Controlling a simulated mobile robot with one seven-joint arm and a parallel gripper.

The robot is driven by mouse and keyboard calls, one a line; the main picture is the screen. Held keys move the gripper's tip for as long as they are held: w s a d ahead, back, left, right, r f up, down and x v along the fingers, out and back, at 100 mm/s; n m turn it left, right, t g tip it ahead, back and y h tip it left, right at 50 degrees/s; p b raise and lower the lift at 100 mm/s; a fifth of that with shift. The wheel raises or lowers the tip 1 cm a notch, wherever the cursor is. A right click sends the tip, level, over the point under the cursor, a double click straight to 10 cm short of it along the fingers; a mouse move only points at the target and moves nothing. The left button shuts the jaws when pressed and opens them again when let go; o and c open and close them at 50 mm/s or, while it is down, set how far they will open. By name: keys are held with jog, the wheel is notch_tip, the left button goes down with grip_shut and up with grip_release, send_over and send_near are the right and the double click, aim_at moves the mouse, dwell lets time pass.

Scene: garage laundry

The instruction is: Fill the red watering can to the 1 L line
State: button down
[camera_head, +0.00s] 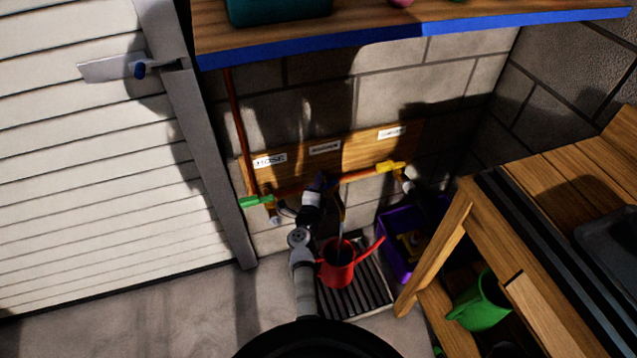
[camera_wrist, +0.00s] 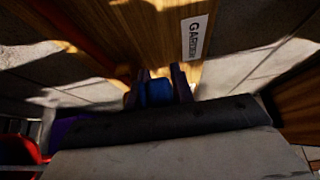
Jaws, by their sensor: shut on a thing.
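The red watering can (camera_head: 337,272) stands upright on the slatted drain grate (camera_head: 372,296), its spout pointing up and right. My gripper (camera_head: 322,181) is at the middle of the pipe, above and slightly left of the can. In the wrist view my gripper (camera_wrist: 160,88) is shut on a blue tap handle (camera_wrist: 158,93). A thin line runs down from below the middle tap towards the can's opening; I cannot tell if it is water. The can's inside level and 1 L line cannot be made out. The can's red edge shows in the wrist view (camera_wrist: 22,150).
A green tap handle (camera_head: 256,201) is on the left under a HOSE label, a yellow one (camera_head: 390,167) on the right. A purple crate (camera_head: 388,243) stands right of the can. A wooden bench (camera_head: 440,245) is at right, a blue-edged shelf (camera_head: 420,31) overhead.

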jog(key=shift+w+r, duration=0.1)
jog(key=shift+r, duration=0.2)
jog(key=shift+w+a+r+m+g+h+p, duration=0.1)
jog(key=shift+w+m+g+h+p, duration=0.2)
jog(key=shift+m+h, duration=0.35)
jog(key=shift+w+a+m+g+h+p, duration=0.15)
jog(key=shift+m+g+h+p, duration=0.15)
jog(key=shift+h, duration=0.5)
jog(key=shift+w+d+r+m+g+h+p, duration=0.1)
jog(key=shift+w+m+g+h+p, duration=0.2)
jog(key=shift+m+h, duration=0.35)
jog(key=c, duration=1.3)
grip_release()
jog(key=shift+s, duration=0.1)
jog(key=shift+c, duration=0.2)
jog(key=shift+f, duration=0.15)
jog(key=shift+s+f, duration=0.1)
